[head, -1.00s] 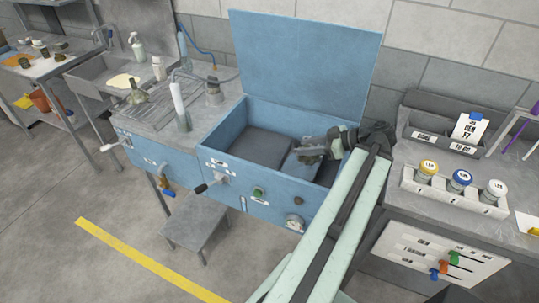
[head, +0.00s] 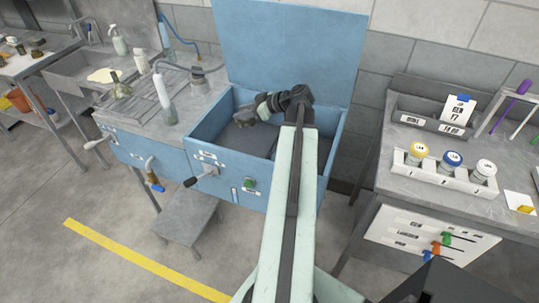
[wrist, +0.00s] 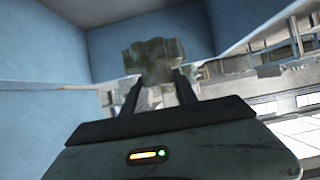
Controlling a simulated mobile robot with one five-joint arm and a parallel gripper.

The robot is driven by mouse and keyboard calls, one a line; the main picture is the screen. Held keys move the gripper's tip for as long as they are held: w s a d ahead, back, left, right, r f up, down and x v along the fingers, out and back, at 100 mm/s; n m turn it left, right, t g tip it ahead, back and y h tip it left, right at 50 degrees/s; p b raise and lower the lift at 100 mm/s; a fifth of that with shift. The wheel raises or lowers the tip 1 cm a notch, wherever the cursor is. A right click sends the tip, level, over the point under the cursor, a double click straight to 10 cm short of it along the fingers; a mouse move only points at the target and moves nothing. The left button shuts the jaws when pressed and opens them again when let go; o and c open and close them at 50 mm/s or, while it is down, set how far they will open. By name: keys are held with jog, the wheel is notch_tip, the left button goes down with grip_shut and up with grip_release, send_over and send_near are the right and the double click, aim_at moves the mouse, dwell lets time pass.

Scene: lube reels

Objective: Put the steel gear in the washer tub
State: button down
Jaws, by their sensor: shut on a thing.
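The washer tub (head: 212,116) is a blue box with its lid (head: 290,45) raised at the back and a dark grey inside. My gripper (head: 256,110) is over the tub's opening, towards the back left. It is shut on the steel gear (head: 244,117), a dull grey-green lump in the head view. In the wrist view the gear (wrist: 153,58) sits blurred at the tips of my two dark fingers (wrist: 156,88). Blue walls (wrist: 40,45) surround it at the left and behind. The gear's teeth and its height above the tub floor are unclear.
A drain bench with a pale upright bottle (head: 163,100) adjoins the tub on the left. Taps and handles (head: 200,176) stick out in front, above a grey stool (head: 192,215). A bench at the right holds capped jars in a white rack (head: 450,175).

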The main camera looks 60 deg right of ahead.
jog(key=w+f+b, duration=0.3)
jog(key=f+b, duration=0.7)
jog(key=shift+w+a, duration=0.35)
jog(key=shift+a, duration=0.05)
jog(key=shift+f+b, duration=0.65)
jog(key=c, duration=1)
grip_release()
jog(key=shift+o, duration=0.2)
jog(key=shift+r, duration=0.1)
